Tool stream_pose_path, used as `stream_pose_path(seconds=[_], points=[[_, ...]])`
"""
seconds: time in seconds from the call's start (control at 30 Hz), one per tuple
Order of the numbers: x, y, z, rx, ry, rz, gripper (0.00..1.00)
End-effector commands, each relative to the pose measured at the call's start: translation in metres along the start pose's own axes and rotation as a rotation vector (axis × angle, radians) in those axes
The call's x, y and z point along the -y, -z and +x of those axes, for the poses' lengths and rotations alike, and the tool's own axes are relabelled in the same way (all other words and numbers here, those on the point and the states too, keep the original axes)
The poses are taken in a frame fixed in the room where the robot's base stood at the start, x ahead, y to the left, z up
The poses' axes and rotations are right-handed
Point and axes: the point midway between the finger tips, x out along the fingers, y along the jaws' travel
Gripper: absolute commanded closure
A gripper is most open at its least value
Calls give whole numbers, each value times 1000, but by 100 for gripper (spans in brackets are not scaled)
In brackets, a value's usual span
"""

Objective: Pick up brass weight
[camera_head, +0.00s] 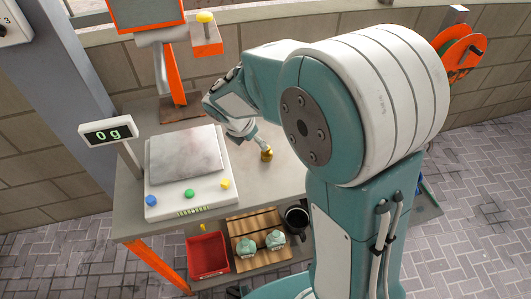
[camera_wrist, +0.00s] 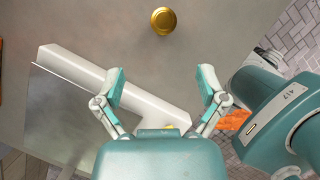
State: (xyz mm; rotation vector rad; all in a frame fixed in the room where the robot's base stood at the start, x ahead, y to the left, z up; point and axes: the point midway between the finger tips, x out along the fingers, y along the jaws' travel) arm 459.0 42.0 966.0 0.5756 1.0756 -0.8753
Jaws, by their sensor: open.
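The brass weight (camera_head: 267,154) is a small gold-coloured piece standing on the grey tabletop, to the right of the scale in the head view. In the wrist view the brass weight (camera_wrist: 163,20) shows from above as a round disc near the top edge. My gripper (camera_wrist: 162,80) is open and empty in the wrist view, its fingers spread wide, with the weight beyond the fingertips and between their lines. In the head view my gripper (camera_head: 243,132) is just left of the weight, and its fingertips are hard to make out.
A white scale (camera_head: 185,162) with coloured buttons stands left of the weight, its display (camera_head: 107,131) reading 0 g. Its edge (camera_wrist: 120,88) lies below my gripper in the wrist view. A red bin (camera_head: 207,256) sits on the lower shelf. Tabletop around the weight is clear.

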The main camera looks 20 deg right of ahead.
Motion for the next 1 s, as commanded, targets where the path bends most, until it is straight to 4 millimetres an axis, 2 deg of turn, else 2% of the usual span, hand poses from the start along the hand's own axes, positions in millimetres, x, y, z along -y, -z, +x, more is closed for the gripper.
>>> stream_pose_path(seconds=[0.2, 0.43, 0.7, 1.0], points=[[1, 0, 37, -2, 5, 3, 9], [2, 0, 56, -2, 3, 4, 9], [4, -3, 95, -2, 3, 5, 9], [3, -3, 100, -1, -1, 5, 9]])
